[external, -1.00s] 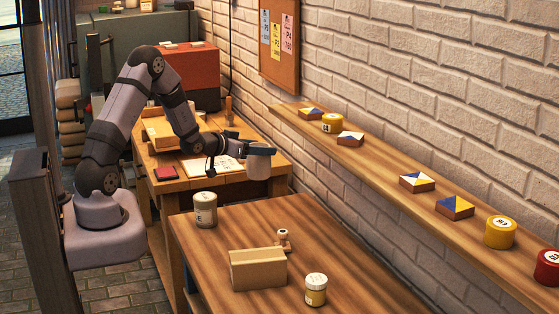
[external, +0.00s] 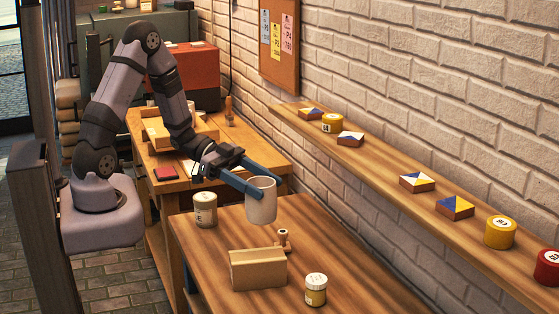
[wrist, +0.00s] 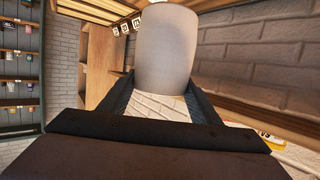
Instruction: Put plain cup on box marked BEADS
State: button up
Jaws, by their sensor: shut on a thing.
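My gripper (external: 262,187) is shut on a plain off-white cup (external: 262,204). It holds the cup upright in the air above the far part of the front wooden table (external: 350,280). In the wrist view the cup (wrist: 167,50) stands between the two dark fingers. A tan cardboard-coloured box (external: 258,270) sits on the front table, below and nearer than the cup; no lettering on it is readable from here. I cannot make out the word BEADS on anything.
A wall shelf (external: 375,160) with tiles and tins runs along the right. The table's right front is clear.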

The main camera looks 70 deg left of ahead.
aim_at(248, 216)
jog(key=shift+s+d+r+m+g+h, duration=0.2)
jog(key=shift+s+d+m+g, duration=0.05)
jog(key=shift+s+d, duration=0.25)
jog(key=shift+s+d+r+m+g+h, duration=0.25)
jog(key=shift+s+d, duration=0.1)
jog(key=shift+s, duration=0.1)
jog(key=shift+f+p, duration=0.5)
jog(key=shift+f, duration=4.45)
jog(key=shift+f, duration=0.15)
jog(key=o, duration=1.6)
jog(key=shift+o, duration=0.2)
